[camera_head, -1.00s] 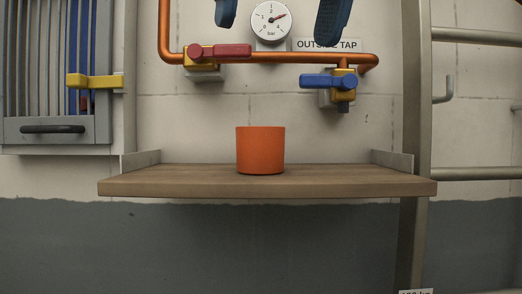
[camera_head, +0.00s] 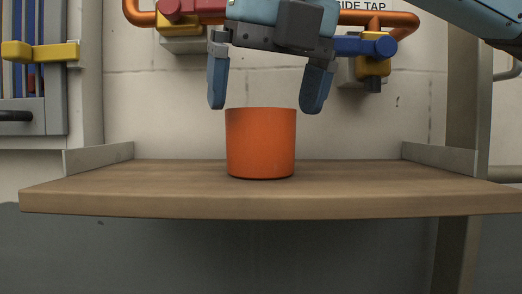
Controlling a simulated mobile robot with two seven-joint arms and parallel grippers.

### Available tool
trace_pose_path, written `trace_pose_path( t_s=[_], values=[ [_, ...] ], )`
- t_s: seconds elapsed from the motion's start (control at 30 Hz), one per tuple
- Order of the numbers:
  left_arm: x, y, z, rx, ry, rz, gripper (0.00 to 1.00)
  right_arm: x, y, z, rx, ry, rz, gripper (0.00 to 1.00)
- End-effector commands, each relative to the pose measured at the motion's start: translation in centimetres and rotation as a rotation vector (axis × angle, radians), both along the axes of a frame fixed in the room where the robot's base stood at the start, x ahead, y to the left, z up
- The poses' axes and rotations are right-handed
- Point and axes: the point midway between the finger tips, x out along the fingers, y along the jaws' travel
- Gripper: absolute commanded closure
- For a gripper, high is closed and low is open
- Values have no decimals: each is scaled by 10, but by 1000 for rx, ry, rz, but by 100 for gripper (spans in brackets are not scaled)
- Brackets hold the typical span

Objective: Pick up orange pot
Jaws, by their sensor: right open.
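The orange pot (camera_head: 260,146) is a plain cylinder standing upright on the wooden shelf (camera_head: 130,187), near its middle. My right gripper (camera_head: 264,106) hangs above it with its fingers pointing down, one at each side of the pot's rim in the picture. The gripper is open and empty. Its fingertips are level with the pot's top edge in the view; whether they are over it or nearer to me is hard to tell. My left gripper is not in view.
A red-handled valve (camera_head: 195,10) and a blue-handled valve (camera_head: 365,46) sit on a copper pipe behind the gripper. Metal brackets (camera_head: 440,158) flank the shelf. A grey cabinet (camera_head: 50,115) with a yellow catch is at left. The shelf beside the pot is clear.

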Motion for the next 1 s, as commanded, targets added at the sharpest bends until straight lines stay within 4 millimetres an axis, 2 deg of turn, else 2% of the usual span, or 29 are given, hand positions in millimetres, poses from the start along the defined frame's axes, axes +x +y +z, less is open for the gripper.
trace_pose_path(
  t_s=[0.17, 0.43, 0.67, 0.7, 0.9, 1.0],
  values=[
    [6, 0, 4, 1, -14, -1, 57, 5, 0, -10, 1, 0, 0, 0],
    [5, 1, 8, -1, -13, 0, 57, 21, 4, -44, 1, 1, -1, 0],
    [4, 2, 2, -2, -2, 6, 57, 22, 4, -48, 3, -1, 0, 0],
    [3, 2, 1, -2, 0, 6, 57, 22, 4, -48, 3, -1, 0, 5],
    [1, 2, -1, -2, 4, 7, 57, 22, 4, -47, 2, 0, 0, 48],
    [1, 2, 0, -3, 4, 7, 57, 22, 4, -47, 3, -1, 0, 48]
  ],
)
